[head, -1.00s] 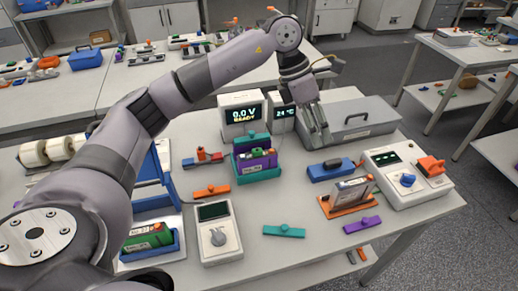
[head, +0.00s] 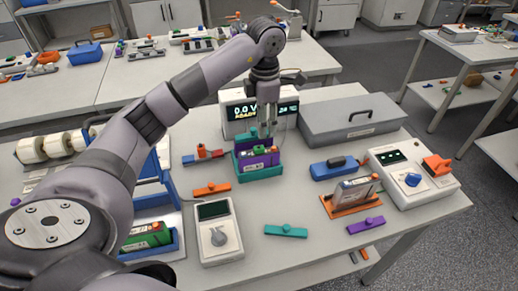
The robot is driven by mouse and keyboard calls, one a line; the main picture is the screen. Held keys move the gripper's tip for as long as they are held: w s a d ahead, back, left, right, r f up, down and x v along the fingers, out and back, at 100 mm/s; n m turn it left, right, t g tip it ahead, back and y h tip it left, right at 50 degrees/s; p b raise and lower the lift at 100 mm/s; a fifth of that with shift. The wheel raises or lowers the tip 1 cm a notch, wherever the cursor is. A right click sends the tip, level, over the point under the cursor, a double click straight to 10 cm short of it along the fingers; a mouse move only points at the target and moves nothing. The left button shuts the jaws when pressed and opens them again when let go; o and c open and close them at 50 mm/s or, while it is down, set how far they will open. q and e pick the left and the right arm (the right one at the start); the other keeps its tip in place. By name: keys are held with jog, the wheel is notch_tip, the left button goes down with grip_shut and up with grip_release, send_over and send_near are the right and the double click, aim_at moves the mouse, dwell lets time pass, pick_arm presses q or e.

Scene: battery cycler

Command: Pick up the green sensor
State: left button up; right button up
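A flat teal-green piece with a small round knob (head: 286,231) lies on the front middle of the table. A teal holder (head: 259,172) stands farther back with a purple block (head: 268,157) in it and another teal-green part (head: 245,141) behind the block. I cannot tell which green piece is the sensor. My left gripper (head: 267,132) points down just above the back of this holder, its fingers close to the teal-green part. Whether they touch it or are spread is not clear. My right gripper is out of view.
A display box reading 0.0 V (head: 239,119) stands behind the holder, and a grey lidded case (head: 350,123) to its right. An orange clip (head: 211,189), a purple clip (head: 365,225), a grey meter (head: 218,240) and a blue tray with a green block (head: 150,253) lie nearer.

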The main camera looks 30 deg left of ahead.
aim_at(264, 152)
pick_arm(q)
notch_tip(264, 152, down, 2)
jog(key=shift+f+p, duration=0.1)
jog(key=shift+p, duration=0.25)
jog(key=f, duration=0.1)
jog(key=f+p, duration=0.2)
jog(key=f, duration=0.1)
jog(key=shift+s+d, duration=0.3)
jog(key=shift+s, duration=0.05)
jog(key=shift+f, duration=0.6)
jog(key=shift+c, duration=0.5)
grip_shut()
